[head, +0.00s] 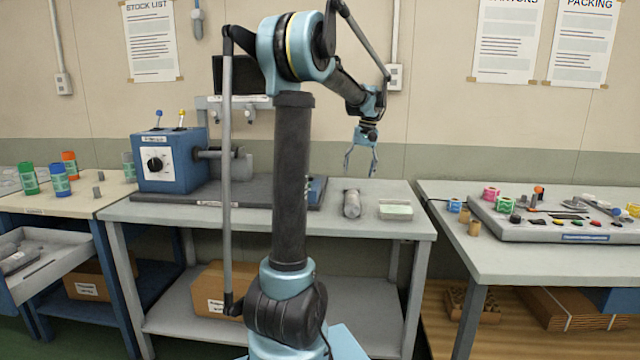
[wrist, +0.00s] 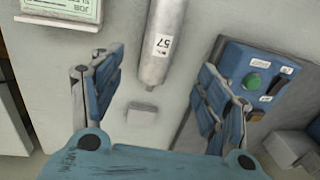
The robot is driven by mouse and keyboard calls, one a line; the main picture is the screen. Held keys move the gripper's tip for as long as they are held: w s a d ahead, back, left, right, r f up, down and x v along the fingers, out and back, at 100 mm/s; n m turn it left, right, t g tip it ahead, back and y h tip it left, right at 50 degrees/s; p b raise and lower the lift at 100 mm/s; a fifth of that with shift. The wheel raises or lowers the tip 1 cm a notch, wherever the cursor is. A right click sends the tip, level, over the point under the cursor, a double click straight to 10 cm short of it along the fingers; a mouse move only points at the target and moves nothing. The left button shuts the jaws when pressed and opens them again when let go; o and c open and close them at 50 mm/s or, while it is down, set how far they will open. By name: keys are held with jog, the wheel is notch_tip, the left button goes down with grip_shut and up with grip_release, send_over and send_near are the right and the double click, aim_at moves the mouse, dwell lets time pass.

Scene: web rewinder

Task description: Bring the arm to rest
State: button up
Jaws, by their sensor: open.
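My arm rises in front of the middle workbench in the head view and bends over to the right. My gripper (head: 361,160) hangs from its end, pointing down, above the bench near a grey cylinder (head: 351,203). In the wrist view my gripper (wrist: 160,95) has its two fingers spread wide with nothing between them touching either one. The grey cylinder (wrist: 163,45), with a label reading 57, lies on the bench top beyond the fingers. The gripper is apart from it.
The blue rewinder (head: 170,160) with a dial stands on the middle bench (head: 385,228). A card holder (head: 395,210) lies right of the cylinder. A control panel (head: 560,220) is on the right bench. Bottles (head: 60,180) and a grey tray (head: 40,262) are at the left.

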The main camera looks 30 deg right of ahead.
jog(key=s+a+f+n+h, duration=0.1)
jog(key=s+a+f+n, duration=0.15)
jog(key=a, duration=1.15)
jog(key=s+a+f+n, duration=0.1)
jog(key=s+a, duration=0.3)
jog(key=a, duration=0.9)
jog(key=s+a+f+n+t, duration=0.1)
jog(key=s+a+f+n, duration=0.2)
jog(key=s+a+f, duration=1.2)
jog(key=shift+s+a+f+h, duration=0.25)
jog(key=shift+s+f+h, duration=0.05)
jog(key=shift+s+f, duration=0.45)
jog(key=shift+w, duration=0.1)
